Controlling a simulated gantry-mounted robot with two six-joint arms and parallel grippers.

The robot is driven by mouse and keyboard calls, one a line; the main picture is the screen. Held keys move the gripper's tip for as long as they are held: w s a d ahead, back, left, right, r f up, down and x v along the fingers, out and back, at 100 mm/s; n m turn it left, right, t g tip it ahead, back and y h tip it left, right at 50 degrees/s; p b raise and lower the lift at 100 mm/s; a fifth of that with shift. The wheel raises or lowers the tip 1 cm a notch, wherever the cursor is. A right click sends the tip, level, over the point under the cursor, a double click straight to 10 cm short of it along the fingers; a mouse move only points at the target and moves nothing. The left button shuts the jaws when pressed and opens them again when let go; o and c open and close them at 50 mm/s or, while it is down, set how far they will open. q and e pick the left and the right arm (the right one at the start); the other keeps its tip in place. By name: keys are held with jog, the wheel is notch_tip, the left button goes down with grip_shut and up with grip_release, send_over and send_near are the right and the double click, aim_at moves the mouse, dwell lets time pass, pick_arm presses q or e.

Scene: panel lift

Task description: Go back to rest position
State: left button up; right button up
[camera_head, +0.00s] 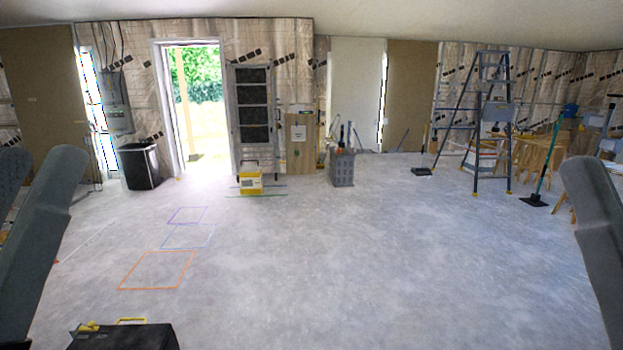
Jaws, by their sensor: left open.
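My left gripper (38,168) stands at the left edge of the head view. Two grey fingers point up with a gap between them, so it is open, and nothing shows between them. At the right edge, one grey upright piece (596,235) of my right arm shows, likely a finger of the right gripper. The rest of it is out of frame, so its opening cannot be told. Neither arm touches anything that I can see.
A dark toolbox (125,338) with yellow parts lies at the bottom left. Coloured outlines (158,270) mark the floor. A black bin (140,166), yellow box (249,183), grey crate (342,168) and stepladder (491,125) stand farther back. The middle floor is clear.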

pick_arm(q)
notch_tip(320, 180, up, 38)
jog(key=p, duration=3.8)
jog(key=shift+w+m, duration=0.2)
jog(key=shift+m, duration=0.2)
jog(key=shift+a+f+y, duration=0.1)
jog(key=shift+a+y, duration=0.1)
jog(key=shift+y, duration=0.1)
